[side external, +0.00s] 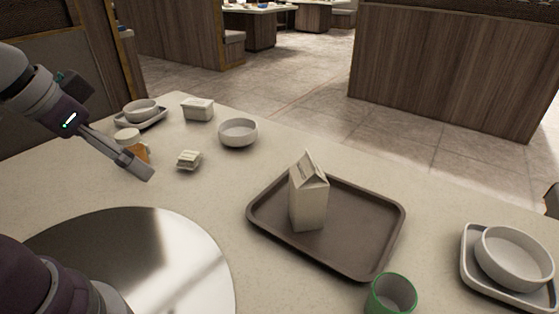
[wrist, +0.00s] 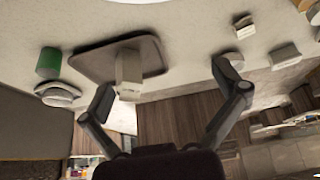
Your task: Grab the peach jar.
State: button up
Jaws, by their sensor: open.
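The peach jar (side external: 138,150), a small orange jar with a pale lid, stands at the left of the table in the side view. One of my fingers crosses in front of it there and hides part of it. My gripper (side external: 143,170) is above the table on the near side of the jar; I cannot tell the exact gap. In the wrist view my gripper (wrist: 164,84) has its two fingers spread wide with nothing held between them. I cannot clearly make out the jar in the wrist view.
A butter dish (side external: 188,160), a bowl (side external: 238,132) and a lidded tub (side external: 198,109) stand near the jar. Behind it is a bowl on a small tray (side external: 158,123). A brown tray (side external: 262,216) holds a carton (side external: 308,195). A green cup (side external: 391,295) stands in front.

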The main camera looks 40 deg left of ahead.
jog(key=w+a+r+n+y, duration=0.1)
jog(key=w+a+n, duration=0.2)
jog(key=w+a, duration=0.35)
jog(key=n+g+y, duration=0.1)
jog(key=n+y, duration=0.3)
jog(key=n, duration=0.2)
send_near(126, 134)
jog(key=w+f, duration=0.1)
jog(key=f, duration=0.1)
jog(key=x, duration=0.4)
jog(key=shift+w+a+f, duration=0.15)
jog(key=shift+w+a, duration=0.05)
jog(key=shift+a, duration=0.3)
jog(key=x, duration=0.6)
jog(key=shift+s, duration=0.15)
jog(key=c, duration=1.3)
